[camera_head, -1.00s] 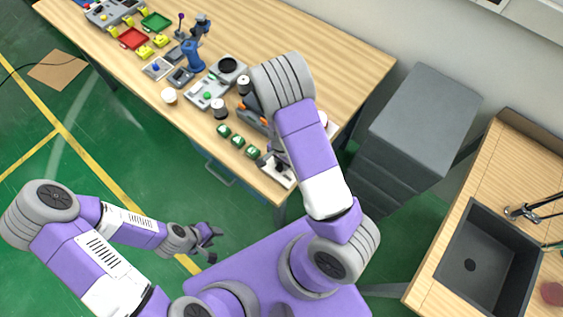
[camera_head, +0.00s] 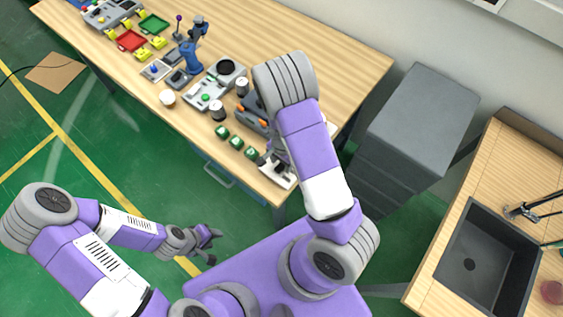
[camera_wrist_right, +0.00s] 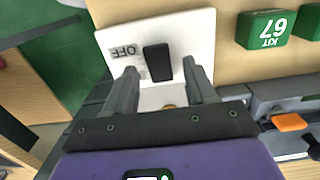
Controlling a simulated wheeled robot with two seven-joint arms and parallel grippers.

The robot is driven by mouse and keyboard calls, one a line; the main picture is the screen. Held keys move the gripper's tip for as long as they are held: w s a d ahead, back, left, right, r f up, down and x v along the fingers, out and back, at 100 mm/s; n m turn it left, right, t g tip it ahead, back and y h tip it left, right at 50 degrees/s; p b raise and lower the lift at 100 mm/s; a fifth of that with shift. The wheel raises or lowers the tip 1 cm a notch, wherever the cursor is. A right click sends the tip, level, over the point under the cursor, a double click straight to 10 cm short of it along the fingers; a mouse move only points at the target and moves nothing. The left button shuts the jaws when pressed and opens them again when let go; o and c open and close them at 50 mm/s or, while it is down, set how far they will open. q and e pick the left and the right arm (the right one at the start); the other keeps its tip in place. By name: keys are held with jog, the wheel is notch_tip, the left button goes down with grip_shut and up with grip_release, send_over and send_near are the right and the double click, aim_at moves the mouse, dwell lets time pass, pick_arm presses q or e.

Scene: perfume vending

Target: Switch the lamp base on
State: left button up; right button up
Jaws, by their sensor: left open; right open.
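The white lamp base (camera_head: 287,183) lies at the near right corner of the wooden table in the head view. In the right wrist view the lamp base (camera_wrist_right: 190,28) shows a black rocker switch (camera_wrist_right: 157,62) with the word OFF beside it. My right gripper (camera_wrist_right: 160,69) is open and empty, its fingers on either side of the switch; whether they touch the plate I cannot tell. In the head view my right arm partly covers the base. My left gripper (camera_head: 207,243) is open and empty, low beside the table over the floor.
Several green kit blocks (camera_head: 236,143) stand along the table edge; one (camera_wrist_right: 267,28) is close to the base. A grey tool with orange parts (camera_wrist_right: 289,122) lies near my right gripper. A grey drawer cabinet (camera_head: 425,105) and a sink counter (camera_head: 430,270) are at right.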

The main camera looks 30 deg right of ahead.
aim_at(282, 165)
notch_tip(282, 165, up, 7)
jog(key=shift+d+p, duration=0.1)
jog(key=shift+p, duration=0.75)
pick_arm(q)
jog(key=shift+r, duration=0.95)
